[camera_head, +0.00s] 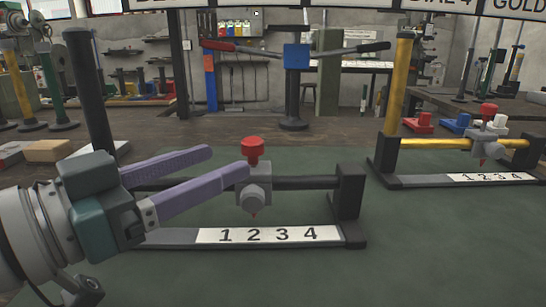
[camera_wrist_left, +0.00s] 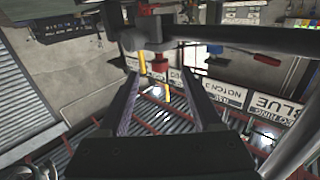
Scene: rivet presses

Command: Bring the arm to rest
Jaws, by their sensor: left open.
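My left gripper (camera_head: 229,162), with purple fingers, comes in from the left and is open. In the head view its near fingertip is close to the grey slider (camera_head: 250,181) with a red knob (camera_head: 253,148); I cannot tell whether they touch. The slider sits on the dark horizontal bar (camera_head: 310,183) of the near press, its red pointer above the 2 on the white number strip (camera_head: 270,235). In the left wrist view the open fingers (camera_wrist_left: 160,75) show nothing held, with a red knob (camera_wrist_left: 160,66) beyond and between their tips. My right gripper is out of view.
A second press with a yellow post (camera_head: 396,90) and its own red-knobbed slider (camera_head: 488,118) stands at the right. A blue block with two levers (camera_head: 297,57) stands behind. A cardboard-coloured box (camera_head: 48,151) lies at the left. The front right green mat (camera_head: 430,250) is clear.

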